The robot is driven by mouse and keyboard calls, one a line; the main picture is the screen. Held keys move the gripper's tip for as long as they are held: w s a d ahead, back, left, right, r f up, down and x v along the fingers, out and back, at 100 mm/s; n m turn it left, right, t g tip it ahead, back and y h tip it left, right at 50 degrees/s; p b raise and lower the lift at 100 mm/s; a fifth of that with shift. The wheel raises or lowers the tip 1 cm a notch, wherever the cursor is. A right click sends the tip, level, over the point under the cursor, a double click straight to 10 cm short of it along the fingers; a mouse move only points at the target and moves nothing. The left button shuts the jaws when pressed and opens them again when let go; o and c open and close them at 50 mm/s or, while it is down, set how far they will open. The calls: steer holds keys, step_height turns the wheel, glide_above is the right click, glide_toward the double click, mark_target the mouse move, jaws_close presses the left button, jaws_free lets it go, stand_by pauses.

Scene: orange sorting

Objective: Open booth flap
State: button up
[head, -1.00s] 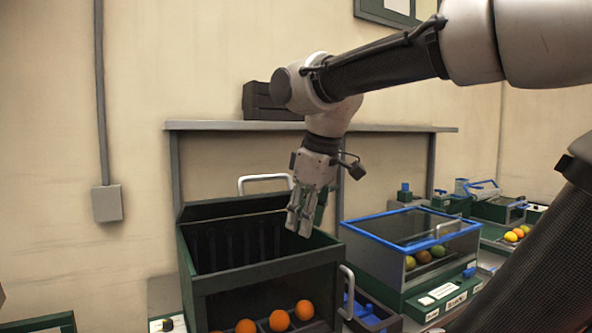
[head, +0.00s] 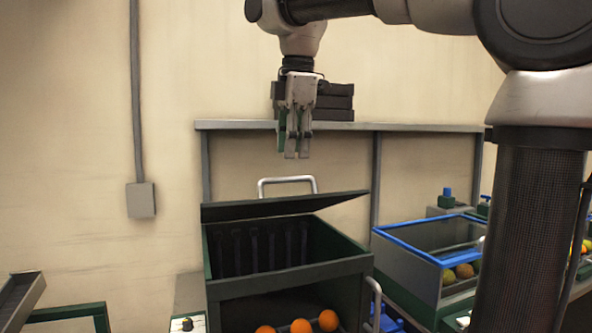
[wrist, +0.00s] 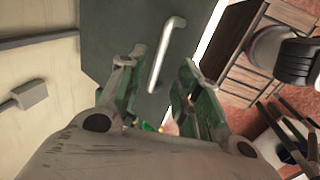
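The booth is a dark green box (head: 290,275) in the lower middle of the head view. Its flap (head: 285,206) is a dark panel across the top, tilted and seen nearly edge-on, with the box's top open below it. A pale bar handle (head: 287,181) stands up from the flap. My gripper (head: 297,150) points down above the handle, with a visible gap between them in the picture. In the wrist view the fingers are spread and empty, and the handle (wrist: 166,55) shows between and beyond them on the grey-green flap (wrist: 120,30).
Several oranges (head: 300,326) lie at the box's front opening, and a side handle (head: 375,305) is on its right. A blue-rimmed clear bin (head: 405,240) with fruit stands to the right. A shelf (head: 400,127) with dark stacked trays (head: 335,102) runs behind.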

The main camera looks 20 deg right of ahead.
mark_target(291, 178)
steer(key=f, duration=0.3)
steer(key=w+f, duration=0.1)
steer(key=f, duration=0.1)
steer(key=shift+f, duration=0.4)
jaws_close()
